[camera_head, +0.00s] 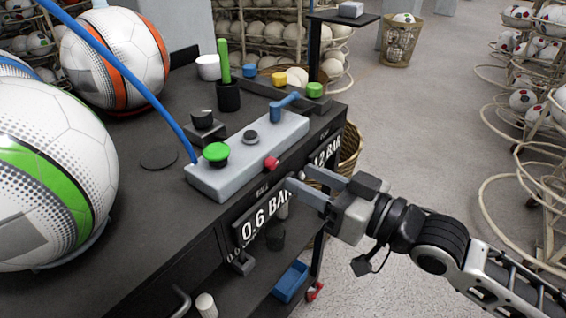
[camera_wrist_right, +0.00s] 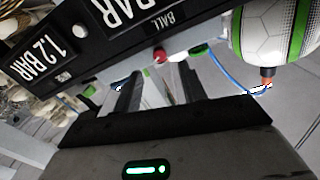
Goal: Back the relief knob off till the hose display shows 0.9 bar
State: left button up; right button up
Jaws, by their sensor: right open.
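A small red knob (camera_head: 271,163), likely the relief knob, sticks out of the front of the grey valve block (camera_head: 233,170). In the right wrist view the red knob (camera_wrist_right: 160,55) lies just beyond and between the fingertips. My right gripper (camera_head: 299,178) is open and empty, a little right of and below the knob, apart from it. The hose display (camera_head: 327,149) reads 1.2 BAR and is partly cut by the gripper; it shows inverted in the wrist view (camera_wrist_right: 62,58). The ball display (camera_head: 266,214) reads 0.6 BAR. My left gripper is not in view.
A green button (camera_head: 216,152) and a blue lever (camera_head: 285,106) top the block. A blue hose (camera_head: 130,77) runs to its left end. Large balls (camera_head: 50,180) stand at left on the dark bench (camera_head: 160,205). Open floor (camera_head: 400,130) lies right.

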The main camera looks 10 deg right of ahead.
aim_at(275, 165)
jog(key=x, duration=0.5)
jog(key=shift+w+a+p, duration=0.15)
jog(key=shift+a+p, duration=0.05)
jog(key=shift+p, duration=0.15)
